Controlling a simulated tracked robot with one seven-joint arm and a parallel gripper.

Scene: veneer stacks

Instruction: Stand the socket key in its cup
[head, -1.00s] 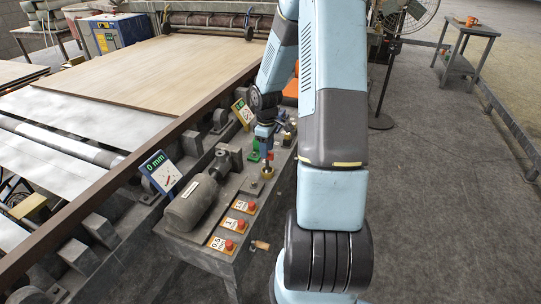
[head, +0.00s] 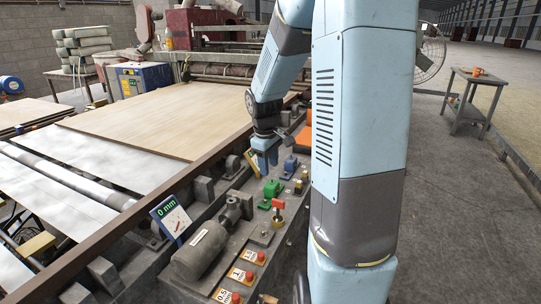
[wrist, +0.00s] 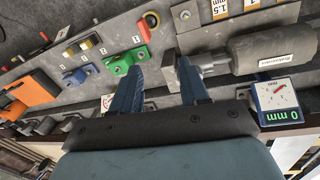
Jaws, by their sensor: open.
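The socket key, with a red-orange handle (head: 278,204), stands about upright on the grey bench, its lower end at a small brass-coloured cup (head: 277,222). I cannot make out how deep it sits. In the wrist view the red handle (wrist: 144,31) shows beside the round brass rim (wrist: 152,19), near the top. My gripper (head: 265,168) is open and empty, raised above the bench, behind and left of the key and apart from it. Its two blue fingers (wrist: 160,80) show in the wrist view with nothing between them.
A green block (head: 272,190) and a blue block (head: 291,164) stand behind the key. A grey motor (head: 200,250) and several red buttons (head: 249,275) are in front. A tilted dial (head: 171,219) stands left, near the long rail.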

